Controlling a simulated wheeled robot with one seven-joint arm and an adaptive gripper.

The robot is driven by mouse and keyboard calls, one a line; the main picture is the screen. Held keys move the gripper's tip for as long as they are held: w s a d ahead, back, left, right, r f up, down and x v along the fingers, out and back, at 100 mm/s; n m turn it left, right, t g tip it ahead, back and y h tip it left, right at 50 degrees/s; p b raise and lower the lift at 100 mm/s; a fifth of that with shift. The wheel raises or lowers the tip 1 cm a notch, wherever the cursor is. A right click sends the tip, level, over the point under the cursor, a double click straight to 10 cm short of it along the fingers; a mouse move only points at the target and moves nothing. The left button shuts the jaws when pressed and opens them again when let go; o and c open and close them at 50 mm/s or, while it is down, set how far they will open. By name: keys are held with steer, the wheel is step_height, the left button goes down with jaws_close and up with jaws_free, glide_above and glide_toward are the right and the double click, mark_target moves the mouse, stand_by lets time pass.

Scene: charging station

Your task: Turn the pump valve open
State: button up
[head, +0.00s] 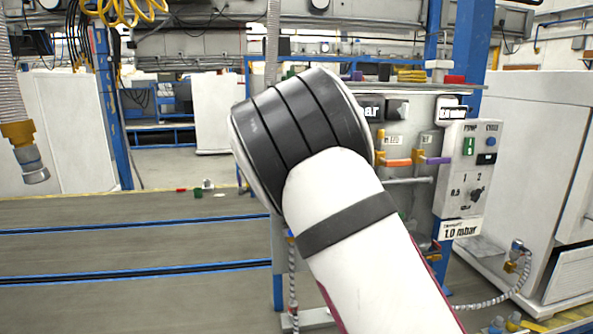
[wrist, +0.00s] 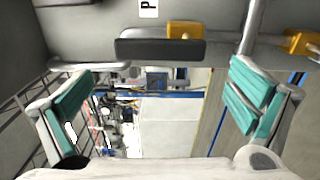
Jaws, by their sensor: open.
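In the wrist view, a valve with a yellow body (wrist: 185,30) and a dark, flat handle (wrist: 160,49) sits on the grey panel under a label starting with P. My gripper (wrist: 162,75) is open, its two teal-padded fingers spread wide. The handle lies beyond the fingertips, roughly centred between them; nothing is held. In the head view, the panel carries an orange-handled valve (head: 398,162) and a purple-handled valve (head: 437,160) with yellow bodies. My arm hides the panel's left part and my gripper there.
A control box (head: 470,170) with PUMP and CYCLE switches and a knob stands right of the valves. A grey pipe (head: 408,181) runs below them; it appears beside the right finger in the wrist view. A white cabinet (head: 530,170) stands at right. The floor at left is clear.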

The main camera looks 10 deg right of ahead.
steer(key=s, duration=0.7)
steer(key=s+d+f+m+g, duration=0.1)
steer(key=s+d+m+g, duration=0.55)
steer(key=s+m, duration=0.5)
steer(key=s+f+m+g, duration=0.1)
steer(key=s+m+g, duration=0.2)
steer(key=s, duration=1.5)
steer(key=s+a+f+m+g, duration=0.1)
steer(key=s+m+g, duration=0.2)
steer(key=s, duration=1.5)
steer(key=shift+s+a+f+m, duration=0.15)
steer(key=shift+s+f+m, duration=0.15)
steer(key=shift+f+m, duration=0.05)
